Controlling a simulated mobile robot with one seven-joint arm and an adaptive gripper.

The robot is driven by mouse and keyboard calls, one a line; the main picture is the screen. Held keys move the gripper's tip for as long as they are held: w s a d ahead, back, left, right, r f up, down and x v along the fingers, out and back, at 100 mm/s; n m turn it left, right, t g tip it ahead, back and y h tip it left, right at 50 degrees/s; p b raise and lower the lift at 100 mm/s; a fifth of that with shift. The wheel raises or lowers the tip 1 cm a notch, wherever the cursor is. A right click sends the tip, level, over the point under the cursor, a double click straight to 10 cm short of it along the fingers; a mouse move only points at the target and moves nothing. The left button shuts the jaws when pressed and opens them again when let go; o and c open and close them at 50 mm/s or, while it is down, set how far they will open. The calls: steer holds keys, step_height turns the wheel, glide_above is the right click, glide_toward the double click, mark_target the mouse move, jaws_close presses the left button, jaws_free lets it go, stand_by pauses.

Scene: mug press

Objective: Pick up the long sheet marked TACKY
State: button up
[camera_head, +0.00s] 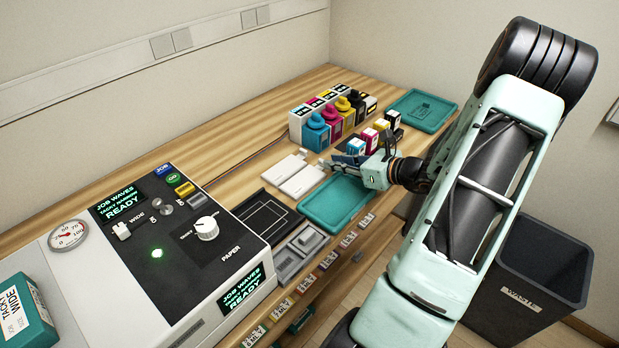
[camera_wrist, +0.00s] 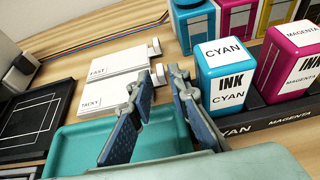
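The white sheet marked TACKY (camera_wrist: 110,95) lies flat on the bench, nearer me than a similar white sheet marked FAST (camera_wrist: 118,68). TACKY has a pale tab at its right end. In the head view the TACKY sheet (camera_head: 302,181) lies beside FAST (camera_head: 284,168), behind the teal tray. My gripper (camera_wrist: 160,112) is open and empty, its two blue-padded fingers apart. The left finger overlaps the right part of TACKY in the wrist view; no contact can be made out. In the head view my gripper (camera_head: 347,160) is right of the sheets.
A teal tray (camera_wrist: 65,148) lies below my gripper. A cyan ink box (camera_wrist: 222,75) and a magenta one (camera_wrist: 290,70) stand close on the right in a black rack. The press (camera_head: 170,240) is at left. A dark bin (camera_head: 525,275) stands right.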

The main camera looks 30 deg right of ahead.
mark_target(322, 160)
steer(key=b+x, duration=0.1)
steer(key=x, duration=0.2)
steer(key=shift+f, duration=0.2)
steer(key=shift+w+a, duration=0.15)
steer(key=shift+w, duration=0.2)
jaws_close()
steer(key=shift+r, duration=0.1)
steer(key=shift+r, duration=0.45)
step_height(322, 160, up, 2)
steer(key=shift+r+p, duration=0.15)
steer(key=shift+p, duration=0.15)
steer(key=s+a+r+p, duration=0.1)
steer(key=s+a+r, duration=0.2)
steer(key=s+r, duration=0.6)
steer(key=s, duration=0.4)
steer(key=shift+s+r+p, duration=0.3)
steer(key=shift+s, duration=0.05)
